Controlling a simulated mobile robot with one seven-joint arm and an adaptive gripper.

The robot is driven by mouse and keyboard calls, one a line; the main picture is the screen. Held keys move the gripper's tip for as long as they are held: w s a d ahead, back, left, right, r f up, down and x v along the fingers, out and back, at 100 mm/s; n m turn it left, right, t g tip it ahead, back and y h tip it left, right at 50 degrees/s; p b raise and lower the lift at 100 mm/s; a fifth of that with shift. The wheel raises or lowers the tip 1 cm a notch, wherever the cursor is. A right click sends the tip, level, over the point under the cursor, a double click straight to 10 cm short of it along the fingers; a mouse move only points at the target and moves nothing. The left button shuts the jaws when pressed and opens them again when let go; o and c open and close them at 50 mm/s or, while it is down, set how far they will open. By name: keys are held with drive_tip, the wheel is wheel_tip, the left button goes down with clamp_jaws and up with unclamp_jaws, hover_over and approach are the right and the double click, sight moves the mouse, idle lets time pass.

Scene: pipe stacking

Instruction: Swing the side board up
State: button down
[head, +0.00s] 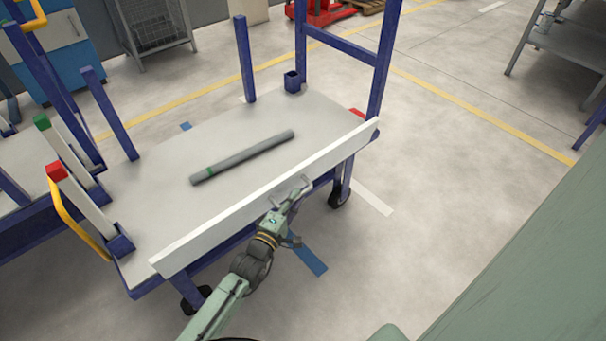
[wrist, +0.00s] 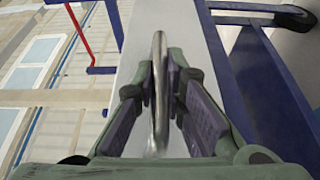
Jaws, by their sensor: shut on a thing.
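The side board (head: 220,229) is a long white board along the near long side of the blue cart. It stands roughly on edge, with its outer face toward me, and hides the deck's near edge. A bent metal handle (head: 304,184) sits on it, right of its middle. My gripper (head: 291,201) is at this handle, on the outer side of the board. In the wrist view my gripper (wrist: 162,85) is shut on the upright metal handle (wrist: 159,75), with the white board (wrist: 205,60) behind it. I cannot tell whether the board is latched.
A grey pipe (head: 242,158) with a green band lies on the cart deck (head: 150,195). Blue posts (head: 245,60) and an end frame (head: 378,65) rise from the cart. Another cart (head: 20,165) stands at left. The floor (head: 440,190) at right is clear.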

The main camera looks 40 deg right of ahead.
drive_tip(key=shift+w+r+n, duration=0.4)
drive_tip(key=shift+w+r, duration=0.3)
drive_tip(key=shift+w, duration=0.25)
drive_tip(key=shift+w+a+r, duration=0.1)
drive_tip(key=c, duration=1.7)
unclamp_jaws()
drive_tip(key=shift+o, duration=0.2)
drive_tip(key=v, duration=1.2)
